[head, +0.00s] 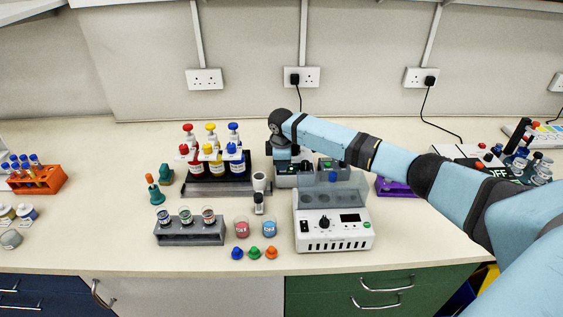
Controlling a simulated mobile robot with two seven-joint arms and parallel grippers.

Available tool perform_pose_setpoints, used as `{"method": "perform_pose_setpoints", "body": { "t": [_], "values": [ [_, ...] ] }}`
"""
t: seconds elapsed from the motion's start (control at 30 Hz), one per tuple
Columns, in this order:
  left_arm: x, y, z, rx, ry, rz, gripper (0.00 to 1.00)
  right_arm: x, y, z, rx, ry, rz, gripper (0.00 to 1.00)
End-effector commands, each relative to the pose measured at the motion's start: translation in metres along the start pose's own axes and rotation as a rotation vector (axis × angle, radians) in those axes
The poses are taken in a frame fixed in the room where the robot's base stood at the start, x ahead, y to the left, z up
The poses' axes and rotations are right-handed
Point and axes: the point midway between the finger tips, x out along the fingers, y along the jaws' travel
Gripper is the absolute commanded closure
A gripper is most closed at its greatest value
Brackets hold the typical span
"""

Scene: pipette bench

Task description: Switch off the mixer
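A white bench device (333,235) with a black knob, a small dark display and a clear lid stands at the front middle of the bench. A second grey-white device (287,180) stands behind it, partly hidden by my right arm and the front device. I cannot tell for certain which of them is the mixer, nor read a switch state. My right gripper (281,152) is over the left part of the rear device, pointing down. Its fingertips are small and dark, so I cannot tell whether they are open or touch the device. My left gripper is not in view.
A rack of pump bottles (212,187), a grey rack with jars (190,235) and two small cups (242,228) stand left of the devices. A purple rack (394,188) is under my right arm.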

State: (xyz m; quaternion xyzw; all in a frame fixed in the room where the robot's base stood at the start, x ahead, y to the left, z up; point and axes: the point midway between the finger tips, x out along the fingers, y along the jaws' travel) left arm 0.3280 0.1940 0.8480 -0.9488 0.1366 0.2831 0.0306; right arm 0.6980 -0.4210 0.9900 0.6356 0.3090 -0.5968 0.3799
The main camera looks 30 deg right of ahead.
Motion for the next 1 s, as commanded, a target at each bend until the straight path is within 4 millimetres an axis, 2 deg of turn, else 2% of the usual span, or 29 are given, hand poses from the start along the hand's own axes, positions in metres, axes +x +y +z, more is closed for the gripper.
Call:
{"method": "perform_pose_setpoints", "body": {
  "t": [0.07, 0.23, 0.47, 0.5, 0.8, 1.0],
  "values": [
    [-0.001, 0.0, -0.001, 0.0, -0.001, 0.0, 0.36, 0.0, -0.001, 0.0, -0.001, -0.002, -0.003, 1.0],
    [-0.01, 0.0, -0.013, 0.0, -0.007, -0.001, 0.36, -0.017, 0.0, -0.001, 0.0, 0.0, -0.002, 1.0],
    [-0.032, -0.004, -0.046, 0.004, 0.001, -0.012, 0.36, -0.05, 0.001, -0.002, 0.001, -0.001, -0.001, 1.0],
    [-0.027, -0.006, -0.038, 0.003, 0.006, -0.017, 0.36, -0.051, 0.001, -0.003, 0.001, 0.001, 0.002, 1.0],
    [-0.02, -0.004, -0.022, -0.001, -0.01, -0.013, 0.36, -0.116, 0.001, -0.002, 0.001, 0.001, 0.004, 1.0],
    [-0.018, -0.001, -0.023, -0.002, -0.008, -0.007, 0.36, -0.137, 0.0, -0.002, 0.003, 0.001, 0.001, 1.0]
  ]
}}
